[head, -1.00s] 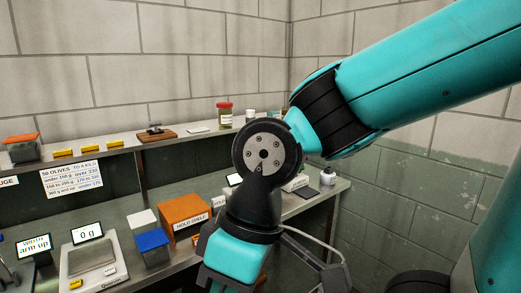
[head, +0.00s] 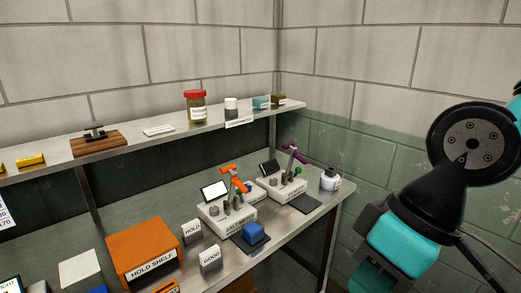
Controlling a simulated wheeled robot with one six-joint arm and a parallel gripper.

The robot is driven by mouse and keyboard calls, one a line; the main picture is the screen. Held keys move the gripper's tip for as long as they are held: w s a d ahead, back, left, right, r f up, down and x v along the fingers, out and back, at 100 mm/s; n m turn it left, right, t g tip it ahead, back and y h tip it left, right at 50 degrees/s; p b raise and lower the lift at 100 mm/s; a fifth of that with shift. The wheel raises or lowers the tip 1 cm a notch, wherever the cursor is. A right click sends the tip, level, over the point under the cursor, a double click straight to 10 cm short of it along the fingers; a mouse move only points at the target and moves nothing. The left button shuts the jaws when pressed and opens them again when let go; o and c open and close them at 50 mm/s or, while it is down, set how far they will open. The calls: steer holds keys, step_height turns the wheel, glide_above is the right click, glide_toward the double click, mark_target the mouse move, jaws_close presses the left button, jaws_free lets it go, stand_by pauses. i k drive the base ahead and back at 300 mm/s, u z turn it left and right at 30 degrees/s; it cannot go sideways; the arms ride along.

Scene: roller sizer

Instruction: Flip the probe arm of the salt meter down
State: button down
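Two white meters stand side by side on the steel bench. The nearer meter (head: 233,218) has a raised orange arm (head: 239,179), a pale lit screen and a blue cup in front. The farther meter (head: 283,189) has a raised purple arm (head: 297,154), a dark screen and a green knob. Their front labels are too small to read surely, so I cannot tell which one is the salt meter. My wrist hangs at the lower right, apart from both meters. My gripper's fingers are outside the picture.
An orange hold shelf (head: 152,252) stands left of the meters, with HOLD (head: 191,233) and GOOD (head: 210,261) blocks between. A white bottle (head: 330,180) stands by the bench's right end. The upper shelf (head: 150,147) holds jars and overhangs the bench's back.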

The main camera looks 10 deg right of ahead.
mark_target(234, 181)
steer(key=z, duration=0.25)
steer(key=i, duration=0.85)
steer(key=u, duration=0.6)
steer(key=i, duration=0.55)
steer(key=u, duration=0.45)
